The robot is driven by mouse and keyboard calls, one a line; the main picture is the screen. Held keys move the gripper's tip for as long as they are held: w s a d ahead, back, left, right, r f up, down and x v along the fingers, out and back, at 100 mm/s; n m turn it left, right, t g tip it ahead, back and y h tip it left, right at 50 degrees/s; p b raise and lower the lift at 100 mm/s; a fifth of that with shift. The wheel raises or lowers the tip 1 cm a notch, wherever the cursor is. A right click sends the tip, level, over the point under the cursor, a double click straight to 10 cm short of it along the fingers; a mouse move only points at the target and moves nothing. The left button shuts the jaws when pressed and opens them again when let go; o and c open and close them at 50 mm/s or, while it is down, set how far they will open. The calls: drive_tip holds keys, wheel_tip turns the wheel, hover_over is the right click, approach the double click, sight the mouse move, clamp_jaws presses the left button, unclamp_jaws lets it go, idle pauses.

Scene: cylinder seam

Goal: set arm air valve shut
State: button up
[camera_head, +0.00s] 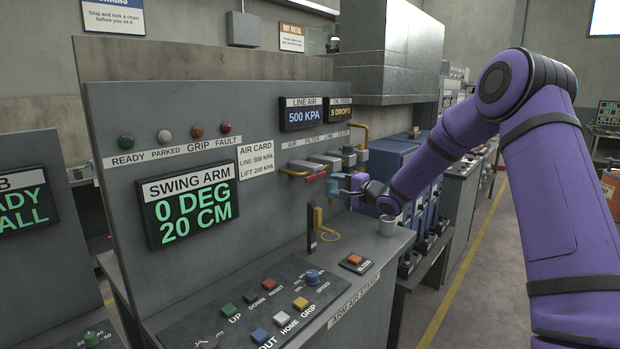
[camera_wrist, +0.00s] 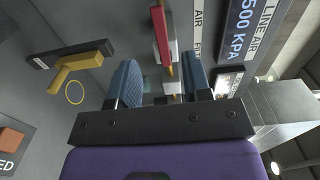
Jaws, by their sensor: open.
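The air valve's red handle (camera_head: 316,176) is on the brass pipe under the AIR label on the grey panel. In the wrist view the red handle (camera_wrist: 162,36) shows beyond the gap between my fingers, nearer the right one. My gripper (camera_head: 340,186) is just to the right of the handle and a little below it in the head view. Its two blue fingers (camera_wrist: 160,76) are apart with nothing held. I cannot tell whether either finger touches the handle.
The SWING ARM display (camera_head: 187,205) reads 0 DEG, 20 CM.

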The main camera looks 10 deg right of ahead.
sight(313, 178)
drive_tip(key=x, duration=1.1)
drive_tip(key=shift+w+d+f, duration=0.1)
drive_tip(key=shift+w+d, duration=0.15)
drive_tip(key=shift+d, duration=0.05)
drive_tip(key=shift+c, duration=0.4)
clamp_jaws()
